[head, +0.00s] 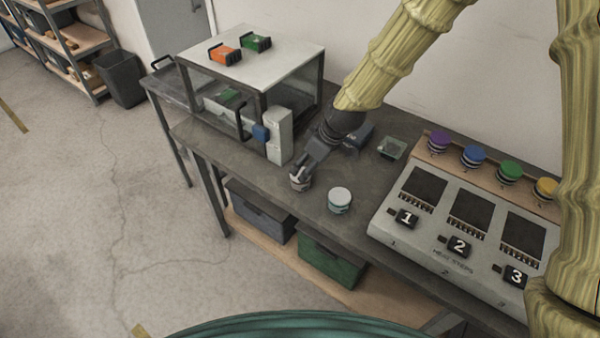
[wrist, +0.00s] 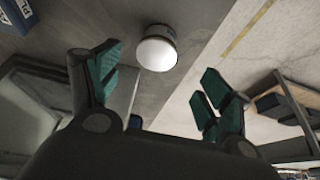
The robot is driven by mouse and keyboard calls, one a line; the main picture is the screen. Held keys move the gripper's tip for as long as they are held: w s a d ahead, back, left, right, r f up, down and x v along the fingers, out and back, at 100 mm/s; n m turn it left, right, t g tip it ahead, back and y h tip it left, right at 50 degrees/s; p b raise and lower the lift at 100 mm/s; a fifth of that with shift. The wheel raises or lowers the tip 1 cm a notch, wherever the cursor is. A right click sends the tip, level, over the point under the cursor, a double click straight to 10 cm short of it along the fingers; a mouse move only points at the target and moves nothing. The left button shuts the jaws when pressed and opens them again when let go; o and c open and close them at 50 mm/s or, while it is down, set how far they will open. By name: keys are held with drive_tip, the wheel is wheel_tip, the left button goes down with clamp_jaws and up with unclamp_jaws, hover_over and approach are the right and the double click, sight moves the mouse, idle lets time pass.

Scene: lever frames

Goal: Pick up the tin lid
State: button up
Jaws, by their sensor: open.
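My gripper (head: 303,170) is low over the bench, beside the grey-white upright block of the case. In the wrist view my gripper (wrist: 157,85) is open, with its teal fingers spread and nothing between them. A small tin with a pale round lid (head: 340,194) stands upright on the bench, right of my gripper.
A glass-sided case (head: 300,50) with orange and green blocks on top stands to the left. A console (head: 460,235) with tiles 1, 2, 3 and several coloured knobs fills the right. A small clear box (head: 392,148) sits behind. The bench's front edge is close to the tins.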

drive_tip(key=shift+w+a+f, duration=0.15)
drive_tip(key=shift+w+f, duration=0.1)
drive_tip(key=shift+f, duration=0.45)
drive_tip(key=shift+a+f, duration=0.15)
drive_tip(key=shift+w+p+x, duration=0.15)
drive_tip(key=shift+p+x, duration=0.35)
drive_tip(key=shift+x, duration=0.35)
drive_tip(key=shift+w+p+x, duration=0.15)
drive_tip(key=shift+p+x, duration=0.35)
drive_tip(key=shift+x, duration=1.2)
drive_tip(key=c, duration=0.9)
